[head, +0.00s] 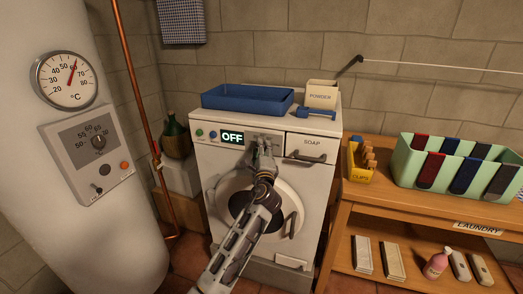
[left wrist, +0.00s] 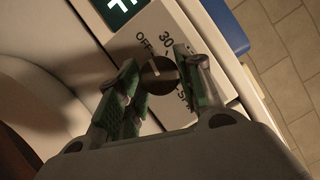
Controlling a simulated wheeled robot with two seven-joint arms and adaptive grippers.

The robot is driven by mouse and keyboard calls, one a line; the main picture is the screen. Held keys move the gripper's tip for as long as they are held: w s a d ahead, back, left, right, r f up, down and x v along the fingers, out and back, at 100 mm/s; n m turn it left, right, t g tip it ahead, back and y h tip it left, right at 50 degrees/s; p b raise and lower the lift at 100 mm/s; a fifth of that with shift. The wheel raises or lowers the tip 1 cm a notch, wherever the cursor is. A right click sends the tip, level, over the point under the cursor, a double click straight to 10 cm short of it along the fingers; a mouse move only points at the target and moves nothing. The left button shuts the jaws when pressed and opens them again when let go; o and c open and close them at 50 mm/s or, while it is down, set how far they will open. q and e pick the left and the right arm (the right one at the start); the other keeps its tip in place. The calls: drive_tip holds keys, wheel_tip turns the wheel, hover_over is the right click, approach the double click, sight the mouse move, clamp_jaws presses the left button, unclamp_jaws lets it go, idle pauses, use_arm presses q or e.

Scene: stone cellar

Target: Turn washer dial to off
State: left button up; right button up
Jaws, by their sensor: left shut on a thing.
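The white washer (head: 316,176) stands in the middle of the head view, its lit display (head: 232,137) reading OFF. In the left wrist view the dark round dial (left wrist: 158,76) sits on a pale panel (left wrist: 157,24) marked OFF, 30 and other partly hidden labels. The dial's white pointer line is turned toward the OFF mark. My left gripper (head: 262,150) reaches the control panel from below. In the wrist view its green-padded fingers are on either side of the dial, shut on it. The gripper hides the dial in the head view. My right gripper is not in view.
A blue tray (head: 248,98) and a powder box (head: 321,94) are on the washer top. A soap drawer (head: 312,146) is right of the dial panel. A wooden bench (head: 345,210) stands close on the right, a white boiler (head: 40,200) and copper pipe on the left.

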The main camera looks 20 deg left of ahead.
use_arm(q)
drive_tip(key=shift+f, duration=0.1)
idle(0.3)
drive_tip(key=o, duration=1)
drive_tip(key=shift+o, duration=0.2)
drive_tip(key=shift+s, duration=0.15)
drive_tip(key=v, duration=1.1)
drive_tip(key=shift+s, duration=0.35)
drive_tip(key=shift+d, duration=0.15)
